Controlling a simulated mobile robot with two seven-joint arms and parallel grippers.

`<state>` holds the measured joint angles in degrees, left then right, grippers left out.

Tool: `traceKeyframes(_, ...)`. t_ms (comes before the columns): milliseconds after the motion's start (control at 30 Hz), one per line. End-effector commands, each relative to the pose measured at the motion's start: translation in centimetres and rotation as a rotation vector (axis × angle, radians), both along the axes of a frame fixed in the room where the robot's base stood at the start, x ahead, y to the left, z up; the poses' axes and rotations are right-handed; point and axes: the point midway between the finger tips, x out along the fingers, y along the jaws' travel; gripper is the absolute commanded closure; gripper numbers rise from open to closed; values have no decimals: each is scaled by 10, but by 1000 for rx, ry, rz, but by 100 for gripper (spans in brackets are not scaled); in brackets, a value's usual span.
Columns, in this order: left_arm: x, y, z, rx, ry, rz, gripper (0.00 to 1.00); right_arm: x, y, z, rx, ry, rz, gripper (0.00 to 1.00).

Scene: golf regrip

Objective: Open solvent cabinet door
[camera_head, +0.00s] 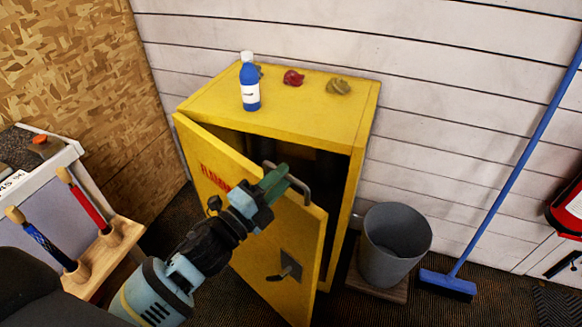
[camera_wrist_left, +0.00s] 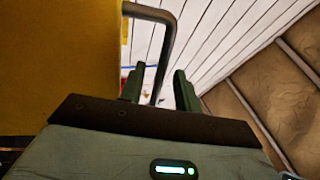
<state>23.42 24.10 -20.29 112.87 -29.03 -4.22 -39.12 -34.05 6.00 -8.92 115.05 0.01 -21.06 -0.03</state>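The yellow solvent cabinet (camera_head: 300,109) stands against the white wall in the head view. Its door (camera_head: 245,235) is partly open, with a dark gap showing between door and body. A grey bar handle (camera_head: 292,183) is on the door's outer face, and it also shows in the left wrist view (camera_wrist_left: 168,45). My left gripper (camera_head: 274,178) is at this handle. In the left wrist view my left gripper (camera_wrist_left: 158,88) has its green fingers apart, with the bar between them and gaps on both sides. My right gripper is not in view.
A blue bottle (camera_head: 249,84), a red item (camera_head: 293,78) and a tan item (camera_head: 338,86) sit on the cabinet top. A grey bin (camera_head: 394,245) and a blue broom (camera_head: 500,180) stand to the right. A wooden holder with clubs (camera_head: 105,250) is at left.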

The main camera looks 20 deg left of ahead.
Motion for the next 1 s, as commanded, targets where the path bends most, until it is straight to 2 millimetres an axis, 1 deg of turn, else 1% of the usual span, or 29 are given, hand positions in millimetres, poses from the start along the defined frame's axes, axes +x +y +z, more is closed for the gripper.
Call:
traceKeyframes(33, 8, -4, 4, 0, -3, -1, 68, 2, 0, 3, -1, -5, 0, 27)
traceKeyframes(100, 16, -7, 6, 1, -4, 0, 68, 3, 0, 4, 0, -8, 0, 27)
traceKeyframes(300, 31, -14, 8, 1, 0, -1, 68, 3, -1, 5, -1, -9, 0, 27)
traceKeyframes(633, 34, -16, 7, 0, 1, 0, 68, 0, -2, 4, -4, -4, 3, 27)
traceKeyframes(667, 34, -16, 7, 0, 1, 0, 70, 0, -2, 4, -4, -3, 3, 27)
traceKeyframes(800, 34, -16, 7, 0, 1, 0, 88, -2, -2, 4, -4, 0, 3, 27)
traceKeyframes(900, 34, -16, 7, 0, 1, 0, 100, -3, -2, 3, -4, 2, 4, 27)
traceKeyframes(1000, 34, -16, 7, 0, 1, 0, 100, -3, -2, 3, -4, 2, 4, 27)
